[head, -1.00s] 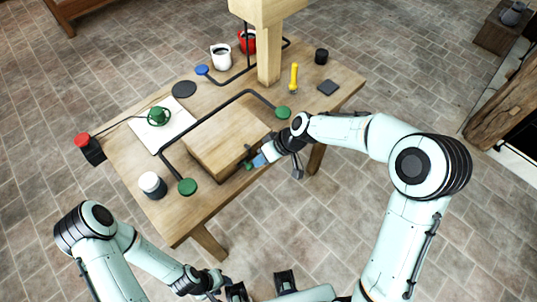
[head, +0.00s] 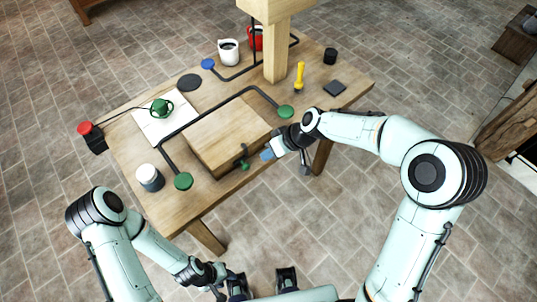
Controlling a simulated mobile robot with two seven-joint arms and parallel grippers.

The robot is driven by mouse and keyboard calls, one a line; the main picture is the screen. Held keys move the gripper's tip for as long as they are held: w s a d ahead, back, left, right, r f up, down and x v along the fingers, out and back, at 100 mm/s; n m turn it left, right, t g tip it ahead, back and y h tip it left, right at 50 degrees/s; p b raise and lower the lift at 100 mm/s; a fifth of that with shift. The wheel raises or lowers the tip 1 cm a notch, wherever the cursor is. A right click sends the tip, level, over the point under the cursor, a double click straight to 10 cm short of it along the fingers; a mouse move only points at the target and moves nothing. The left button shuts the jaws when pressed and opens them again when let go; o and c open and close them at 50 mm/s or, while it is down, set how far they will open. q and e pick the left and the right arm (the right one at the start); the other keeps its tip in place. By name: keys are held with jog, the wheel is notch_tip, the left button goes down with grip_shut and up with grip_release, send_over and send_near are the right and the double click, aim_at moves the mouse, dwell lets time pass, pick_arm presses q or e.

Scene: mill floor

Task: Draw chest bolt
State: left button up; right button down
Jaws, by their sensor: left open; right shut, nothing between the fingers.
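The chest (head: 225,135) is a closed wooden box on the wooden table. A small dark bolt with a green knob (head: 245,166) is on its front side, near the right end. My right gripper (head: 267,155) is just right of the bolt, with its pale blue fingertips pointing toward it. It is shut and empty, and a small gap shows between it and the green knob. My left gripper (head: 236,286) is open and empty at the bottom of the picture, well in front of the table.
A black bar with green ends (head: 183,181) runs around the chest's left and back. A white jar (head: 150,177), a green object on paper (head: 160,108), a red-topped box (head: 92,138), a yellow-handled tool (head: 299,77) and a wooden post (head: 277,55) stand around. The floor in front is clear.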

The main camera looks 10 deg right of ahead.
jog(key=v, duration=1)
jog(key=s+f+m+g+h, duration=0.1)
jog(key=s+f+m, duration=0.15)
jog(key=f, duration=0.85)
jog(key=s+f+m+h, duration=0.1)
jog(key=s+f+m, duration=0.15)
jog(key=f, duration=0.75)
jog(key=s+f+m+g, duration=0.1)
jog(key=s+f+m, duration=0.1)
jog(key=s+f, duration=0.5)
jog(key=s+a+f+m+g+h, duration=0.1)
jog(key=s+f+m, duration=0.1)
jog(key=s+f, duration=0.6)
jog(key=s+p, duration=0.1)
jog(key=s, duration=0.5)
jog(key=shift+s, duration=0.25)
